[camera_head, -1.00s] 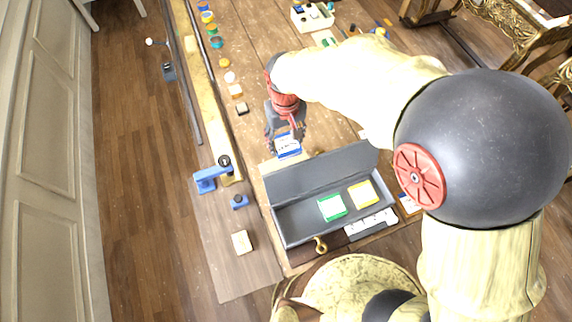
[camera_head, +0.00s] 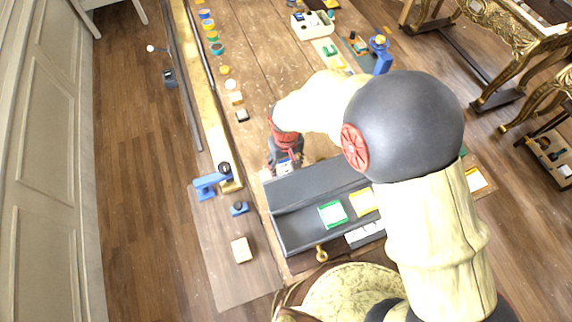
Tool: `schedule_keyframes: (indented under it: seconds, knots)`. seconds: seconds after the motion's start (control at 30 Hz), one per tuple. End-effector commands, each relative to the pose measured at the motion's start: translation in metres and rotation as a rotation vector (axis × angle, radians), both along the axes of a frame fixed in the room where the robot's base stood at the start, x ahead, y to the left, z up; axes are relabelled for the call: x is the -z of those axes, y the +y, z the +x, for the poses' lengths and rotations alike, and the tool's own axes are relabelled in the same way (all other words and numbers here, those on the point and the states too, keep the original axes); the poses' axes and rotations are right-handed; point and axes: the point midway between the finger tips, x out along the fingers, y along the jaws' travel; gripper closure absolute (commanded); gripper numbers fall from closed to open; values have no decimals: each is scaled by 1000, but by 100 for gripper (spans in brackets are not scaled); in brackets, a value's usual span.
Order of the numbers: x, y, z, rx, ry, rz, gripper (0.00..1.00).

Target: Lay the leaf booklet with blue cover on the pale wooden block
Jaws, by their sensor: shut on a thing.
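My gripper (camera_head: 284,161) points down just beyond the far left end of the grey box. It is shut on the leaf booklet with blue cover (camera_head: 285,168), of which only a small white and blue part shows below the fingers. The box lid hides some of this area, and I cannot tell how high the booklet is held. The pale wooden block (camera_head: 242,250) lies at the near left of the table, left of the grey box and well apart from my gripper. Its top looks bare.
The open grey box (camera_head: 292,232) holds a green booklet (camera_head: 333,213) and a yellow one (camera_head: 364,201). Bare table surrounds the block.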

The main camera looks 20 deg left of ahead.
Motion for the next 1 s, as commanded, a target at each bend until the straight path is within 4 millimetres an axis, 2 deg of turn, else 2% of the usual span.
schedule_keyframes:
  seconds: [0.33, 0.37, 0.4, 0.67, 1.0]
  knots:
    - [3, 1, 1, 0, -2, 2, 70]
    - [3, 1, 1, 0, -2, 1, 44]
    - [3, 1, 1, 0, -2, 2, 42]
    - [2, 1, 1, 0, -2, 2, 27]
    - [0, 1, 1, 0, -2, 2, 26]
